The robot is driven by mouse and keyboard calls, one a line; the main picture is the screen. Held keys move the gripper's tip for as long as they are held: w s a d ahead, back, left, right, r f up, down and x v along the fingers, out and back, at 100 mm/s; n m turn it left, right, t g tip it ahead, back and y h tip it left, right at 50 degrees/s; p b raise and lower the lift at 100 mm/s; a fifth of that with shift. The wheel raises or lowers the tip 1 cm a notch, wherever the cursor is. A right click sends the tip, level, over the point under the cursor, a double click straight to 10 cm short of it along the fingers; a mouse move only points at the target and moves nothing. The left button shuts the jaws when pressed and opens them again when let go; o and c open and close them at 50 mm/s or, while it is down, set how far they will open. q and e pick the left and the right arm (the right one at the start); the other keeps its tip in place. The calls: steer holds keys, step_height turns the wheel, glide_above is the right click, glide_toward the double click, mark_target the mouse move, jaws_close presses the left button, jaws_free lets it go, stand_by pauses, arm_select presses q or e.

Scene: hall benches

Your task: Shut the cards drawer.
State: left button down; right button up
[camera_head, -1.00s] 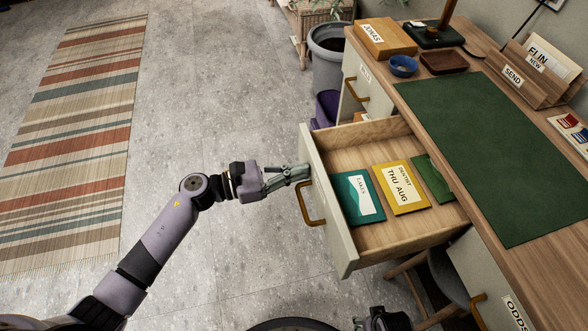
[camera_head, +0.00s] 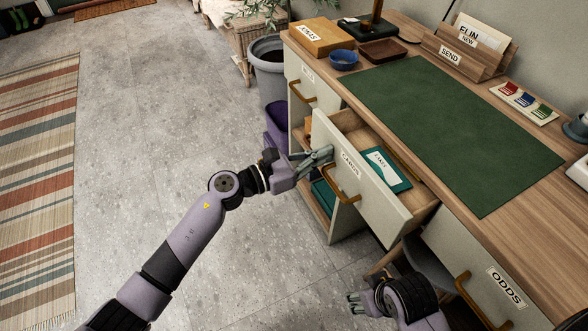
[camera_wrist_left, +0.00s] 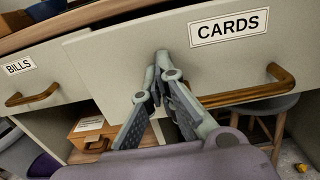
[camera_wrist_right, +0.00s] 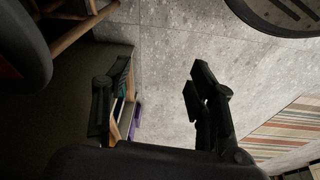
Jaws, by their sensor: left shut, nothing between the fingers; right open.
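The cards drawer (camera_head: 376,196) is partly pulled out of the desk, its front facing left. A teal packet (camera_head: 387,170) lies inside it. In the left wrist view the drawer front (camera_wrist_left: 110,65) carries the label CARDS (camera_wrist_left: 228,26) and a brass handle (camera_wrist_left: 245,95). My left gripper (camera_head: 328,153) is shut and empty, with its fingertips at the drawer front beside the handle. In the left wrist view the fingertips (camera_wrist_left: 161,56) appear against the front; firm contact is hard to tell. My right gripper (camera_head: 366,299) is open and empty, low in front of the desk.
The bills drawer (camera_head: 300,82) is shut, and so is the odds drawer (camera_head: 470,275). A stool (camera_head: 425,262) stands under the desk. The floor at left is clear.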

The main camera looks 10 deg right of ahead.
mark_target(352, 142)
arm_select(q)
steer(key=b+x, duration=0.1)
steer(key=x, duration=0.2)
steer(key=shift+d+f, duration=0.15)
steer(key=b+x, duration=0.1)
steer(key=x, duration=0.2)
steer(key=shift+w+d, duration=0.1)
steer(key=shift+b+x, duration=0.7)
steer(key=shift+x, duration=0.25)
steer(key=shift+r, duration=0.25)
arm_select(e)
steer(key=w+r+t, duration=0.1)
steer(key=w+a+r+t, duration=0.1)
steer(key=w+r+t, duration=0.1)
steer(key=w, duration=0.1)
steer(key=shift+a+y, duration=0.3)
steer(key=shift+a, duration=0.05)
arm_select(q)
steer(key=shift+r, duration=0.1)
